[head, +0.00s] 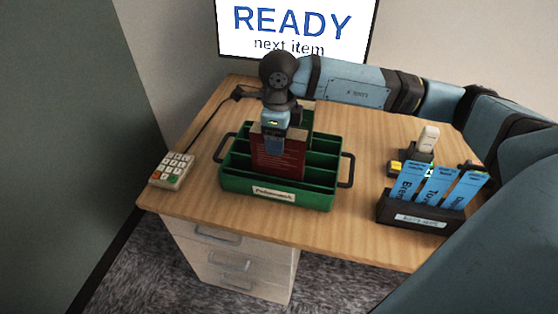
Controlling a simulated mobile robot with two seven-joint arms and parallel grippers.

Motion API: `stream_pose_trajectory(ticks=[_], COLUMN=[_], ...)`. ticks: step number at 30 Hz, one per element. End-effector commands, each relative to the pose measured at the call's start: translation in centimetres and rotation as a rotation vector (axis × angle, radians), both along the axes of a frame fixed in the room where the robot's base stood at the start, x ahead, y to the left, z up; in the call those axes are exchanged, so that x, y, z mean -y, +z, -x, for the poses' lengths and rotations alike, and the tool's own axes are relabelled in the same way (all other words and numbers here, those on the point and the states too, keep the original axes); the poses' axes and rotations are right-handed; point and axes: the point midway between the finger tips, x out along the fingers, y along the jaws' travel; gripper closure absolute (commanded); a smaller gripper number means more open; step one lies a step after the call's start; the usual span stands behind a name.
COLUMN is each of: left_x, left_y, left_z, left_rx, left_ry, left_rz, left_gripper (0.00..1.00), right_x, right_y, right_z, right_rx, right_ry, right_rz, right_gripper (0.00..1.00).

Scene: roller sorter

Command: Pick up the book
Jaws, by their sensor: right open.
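A dark red book (278,160) stands upright in the green divided tray (282,197) on the desk. My right gripper (272,140) is directly above the book's top edge, pointing down, with its fingers at the upper part of the book. It is open, and the book still rests in the tray. I cannot tell from this angle how far the fingers reach on the book's far side. My left gripper is not in view.
A keypad (172,171) lies at the desk's left edge with a cable. A dark box with blue cards (437,188) and a small stand with a pale device (427,140) are on the right. A screen (293,30) reads "READY next item". Bare desk lies in front of the tray.

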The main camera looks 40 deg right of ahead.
Motion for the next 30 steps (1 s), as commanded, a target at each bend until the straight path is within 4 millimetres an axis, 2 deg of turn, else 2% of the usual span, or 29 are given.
stream_pose_trajectory(ticks=[4,13,24,30], left_x=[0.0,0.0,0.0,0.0], left_y=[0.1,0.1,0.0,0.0], left_z=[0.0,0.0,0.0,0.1], left_rx=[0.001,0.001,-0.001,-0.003], left_ry=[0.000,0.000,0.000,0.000], left_rz=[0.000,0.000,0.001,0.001], left_gripper=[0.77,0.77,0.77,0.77], right_x=[0.0,0.0,0.0,0.0], right_y=[0.1,0.1,0.3,1.9], right_z=[0.0,0.0,-0.1,-0.1], right_rx=[0.001,0.001,0.003,0.005], right_ry=[0.000,0.000,0.000,-0.001], right_rz=[-0.001,-0.001,-0.001,-0.002], right_gripper=[0.30,0.99,1.00,1.00])
